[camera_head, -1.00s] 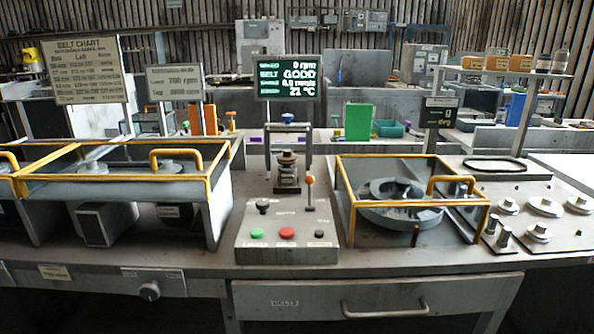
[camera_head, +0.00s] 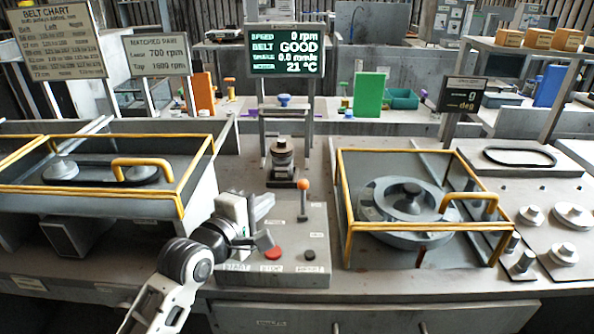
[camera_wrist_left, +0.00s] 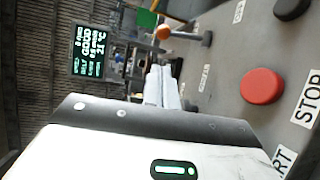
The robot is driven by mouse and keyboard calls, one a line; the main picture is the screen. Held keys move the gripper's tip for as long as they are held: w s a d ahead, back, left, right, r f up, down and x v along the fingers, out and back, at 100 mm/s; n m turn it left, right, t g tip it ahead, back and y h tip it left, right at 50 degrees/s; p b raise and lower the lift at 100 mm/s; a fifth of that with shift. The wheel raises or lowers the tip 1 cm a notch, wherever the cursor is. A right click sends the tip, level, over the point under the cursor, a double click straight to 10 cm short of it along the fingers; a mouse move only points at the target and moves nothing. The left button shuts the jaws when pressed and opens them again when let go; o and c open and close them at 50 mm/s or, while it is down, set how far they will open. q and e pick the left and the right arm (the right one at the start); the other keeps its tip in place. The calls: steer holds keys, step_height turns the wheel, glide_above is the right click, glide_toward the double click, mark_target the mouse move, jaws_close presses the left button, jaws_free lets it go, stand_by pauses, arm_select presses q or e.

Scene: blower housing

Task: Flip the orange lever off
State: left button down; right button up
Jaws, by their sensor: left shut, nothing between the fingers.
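The orange lever is a ball-topped lever (camera_head: 303,186) standing about upright on the grey control panel (camera_head: 318,222), right of my left gripper. In the left wrist view its orange ball (camera_wrist_left: 165,32) and grey stem lie just beyond the fingertips. My left gripper (camera_head: 270,200) is over the left part of the panel, shut and empty, its fingers pointing towards the lever with a gap between. The shut fingers also show in the left wrist view (camera_wrist_left: 162,80). My right gripper is in neither view.
A red stop button (camera_head: 273,253) and a black button (camera_head: 310,255) sit on the panel's front. My arm hides the green button. A yellow-framed guard (camera_head: 348,215) stands right, another (camera_head: 180,200) left. The screen (camera_head: 286,50) reads 0 rpm and belt GOOD.

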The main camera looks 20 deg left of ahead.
mark_target(303, 199)
arm_select(q)
steer(key=shift+s+r, duration=0.1)
steer(key=shift+s, duration=0.3)
steer(key=shift+w, duration=0.1)
steer(key=x, duration=0.9)
steer(key=shift+p, duration=0.4)
steer(key=shift+w+d, duration=0.15)
steer(key=shift+w, duration=0.35)
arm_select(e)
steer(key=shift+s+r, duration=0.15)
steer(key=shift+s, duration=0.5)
